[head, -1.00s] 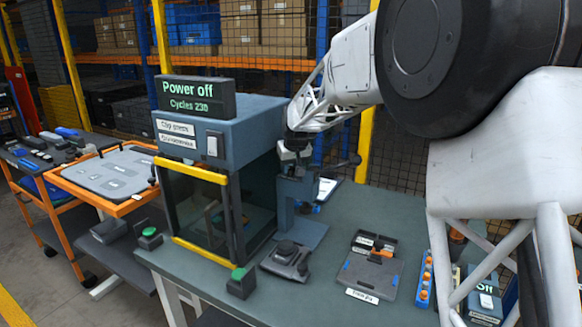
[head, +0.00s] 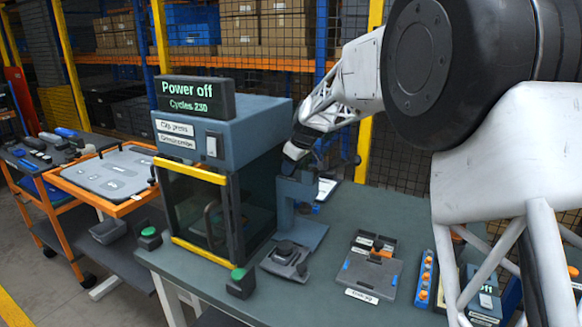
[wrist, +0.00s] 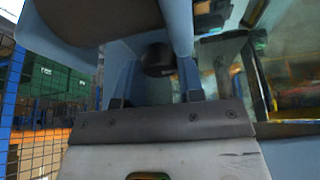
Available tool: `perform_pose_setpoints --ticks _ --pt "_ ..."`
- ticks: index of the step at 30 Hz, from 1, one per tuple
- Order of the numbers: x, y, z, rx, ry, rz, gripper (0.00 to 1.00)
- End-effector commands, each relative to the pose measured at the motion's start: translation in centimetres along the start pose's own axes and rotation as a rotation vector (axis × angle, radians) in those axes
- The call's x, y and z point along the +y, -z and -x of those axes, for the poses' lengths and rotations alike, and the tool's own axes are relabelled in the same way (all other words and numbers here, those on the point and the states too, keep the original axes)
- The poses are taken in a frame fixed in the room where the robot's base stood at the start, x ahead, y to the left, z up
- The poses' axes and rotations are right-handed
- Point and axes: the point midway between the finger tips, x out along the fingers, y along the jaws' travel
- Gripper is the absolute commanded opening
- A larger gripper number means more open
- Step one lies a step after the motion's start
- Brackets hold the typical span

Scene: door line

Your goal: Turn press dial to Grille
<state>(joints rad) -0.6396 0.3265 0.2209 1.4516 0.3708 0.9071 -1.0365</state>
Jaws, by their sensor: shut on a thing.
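The blue-grey post press (head: 285,205) stands on the bench, right of the clip press cabinet (head: 213,125). My gripper (head: 295,158) is at the top of the post press, beside the cabinet's right side. In the wrist view my gripper (wrist: 156,100) is close against blue-grey parts, with a dark round piece (wrist: 158,60) between its fingers. It is shut on a part there; whether this is the dial I cannot tell. No dial marking or Grille lettering is readable. The cabinet's display (head: 193,96) reads "Power off" and "Cycles 230".
A dark lever end (head: 357,160) sticks out right of the post press. In front are a dark fixture (head: 287,256) and a green button box (head: 240,282). A grey jig (head: 365,275) and an orange-studded strip (head: 425,280) lie to the right. Mesh fencing stands behind.

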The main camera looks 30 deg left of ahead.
Motion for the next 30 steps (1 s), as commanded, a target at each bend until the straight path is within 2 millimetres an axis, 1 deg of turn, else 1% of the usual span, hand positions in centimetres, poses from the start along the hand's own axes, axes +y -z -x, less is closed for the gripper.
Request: perform_pose_setpoints --ticks 9,21,22,26,30 --pt "0.06 0.03 0.07 0.001 0.035 0.084 0.12" --pt "0.05 0.03 0.06 0.0 0.037 0.091 0.12" --pt "0.05 0.03 0.06 0.0 0.037 0.091 0.4" --pt "0.05 0.02 0.04 0.0 0.037 0.091 0.6" --pt "0.05 0.01 0.02 0.0 0.037 0.091 0.6"
